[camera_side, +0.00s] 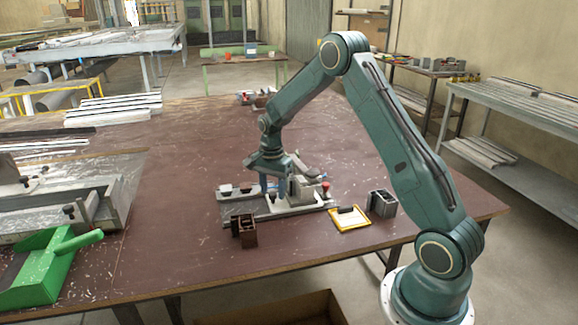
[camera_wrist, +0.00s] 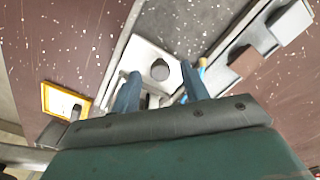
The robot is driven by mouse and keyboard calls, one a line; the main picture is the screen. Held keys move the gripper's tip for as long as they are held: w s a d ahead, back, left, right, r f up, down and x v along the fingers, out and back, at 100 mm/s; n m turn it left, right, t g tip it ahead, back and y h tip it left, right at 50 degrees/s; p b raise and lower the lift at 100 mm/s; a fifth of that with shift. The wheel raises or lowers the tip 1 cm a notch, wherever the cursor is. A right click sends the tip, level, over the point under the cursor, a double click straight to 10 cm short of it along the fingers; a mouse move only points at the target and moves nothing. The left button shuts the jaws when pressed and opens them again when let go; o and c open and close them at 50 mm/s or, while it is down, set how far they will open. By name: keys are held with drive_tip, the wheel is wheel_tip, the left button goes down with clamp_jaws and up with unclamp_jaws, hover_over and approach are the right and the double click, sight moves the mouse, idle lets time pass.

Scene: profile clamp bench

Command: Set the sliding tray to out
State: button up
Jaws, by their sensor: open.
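A grey metal clamp fixture (camera_side: 290,208) lies on the brown bench under my gripper. A flat grey plate (camera_side: 232,211) with small blocks forms its left part; I cannot tell for sure which part is the sliding tray. In the wrist view the grey plate (camera_wrist: 185,25) is bordered by a pale rail (camera_wrist: 232,38). My gripper (camera_side: 268,184) points down over the fixture. Its two blue fingers (camera_wrist: 160,86) are apart, on either side of a pale plate with a dark round feature (camera_wrist: 160,69). Nothing shows held between them. Contact with the fixture cannot be told.
A yellow-framed card (camera_side: 350,218) lies right of the fixture, with a grey profile block (camera_side: 382,204) beside it. A brown block (camera_side: 244,231) stands in front. A green dustpan (camera_side: 45,268) and a metal machine (camera_side: 75,205) are at the left. The bench behind the fixture is mostly clear.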

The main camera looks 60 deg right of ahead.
drive_tip(key=shift+f, duration=0.2)
clamp_jaws()
drive_tip(key=w+a, duration=0.9)
drive_tip(key=shift+w+a, duration=0.3)
drive_tip(key=shift+w, duration=0.05)
unclamp_jaws()
drive_tip(key=shift+r, duration=0.2)
